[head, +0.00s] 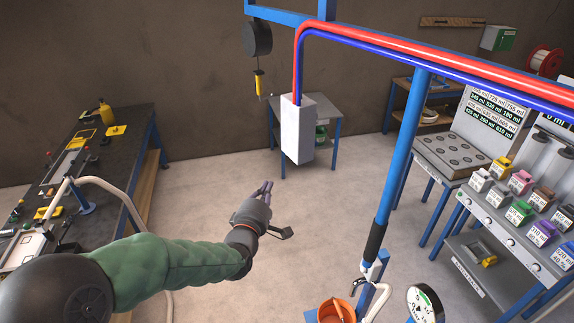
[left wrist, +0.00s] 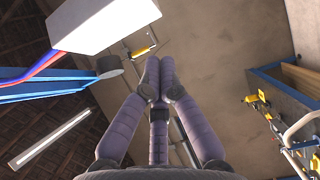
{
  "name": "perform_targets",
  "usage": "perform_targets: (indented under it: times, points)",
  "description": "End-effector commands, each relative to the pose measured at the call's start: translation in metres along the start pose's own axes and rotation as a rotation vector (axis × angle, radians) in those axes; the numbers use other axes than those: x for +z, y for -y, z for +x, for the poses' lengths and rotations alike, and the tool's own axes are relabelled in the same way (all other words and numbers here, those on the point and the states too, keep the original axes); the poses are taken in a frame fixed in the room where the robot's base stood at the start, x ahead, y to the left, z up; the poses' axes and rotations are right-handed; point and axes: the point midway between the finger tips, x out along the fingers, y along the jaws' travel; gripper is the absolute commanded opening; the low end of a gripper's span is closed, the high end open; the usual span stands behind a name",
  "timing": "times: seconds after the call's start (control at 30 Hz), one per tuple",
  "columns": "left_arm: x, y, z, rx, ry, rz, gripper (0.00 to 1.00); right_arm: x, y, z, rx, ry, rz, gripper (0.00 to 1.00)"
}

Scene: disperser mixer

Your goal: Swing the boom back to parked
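The boom (head: 430,62) runs overhead from the upper middle to the right edge in the head view, with a red and a blue hose along it. The hoses bend down at its left end into a white box (head: 298,128). The box also shows at the top left of the left wrist view (left wrist: 100,22). A blue pole with a black sleeve (head: 376,240) slants down below the boom. My left gripper (head: 266,187) is over open floor, below and left of the white box and apart from it. Its fingertips (left wrist: 159,66) are together with nothing visible between them. My right gripper is out of view.
A dark workbench (head: 135,125) stands on the left. A small grey table (head: 318,104) stands behind the white box. A rack with coloured containers (head: 515,215) is on the right. An orange bucket (head: 328,312) and a dial gauge (head: 424,302) are at the bottom. The middle floor is clear.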

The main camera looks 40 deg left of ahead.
Motion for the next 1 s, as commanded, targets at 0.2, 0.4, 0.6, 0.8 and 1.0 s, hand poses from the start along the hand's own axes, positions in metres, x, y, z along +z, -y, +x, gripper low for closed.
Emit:
perform_targets:
  times: [0.2,0.4,0.6,0.8,1.0]
  points:
    - [0.0,-0.001,0.032,-0.002,0.001,0.001,0.0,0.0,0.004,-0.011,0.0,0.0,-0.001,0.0]
    - [0.001,-0.001,0.06,-0.002,0.001,0.001,0.0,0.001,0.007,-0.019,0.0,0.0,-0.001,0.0]
    - [0.009,-0.002,0.085,-0.002,0.004,-0.001,0.0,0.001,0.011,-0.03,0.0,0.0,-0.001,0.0]
    - [0.023,-0.001,0.099,-0.001,0.002,0.0,0.0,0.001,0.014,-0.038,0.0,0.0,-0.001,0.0]
    - [0.028,-0.001,0.105,0.001,0.001,0.001,0.0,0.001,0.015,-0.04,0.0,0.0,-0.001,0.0]
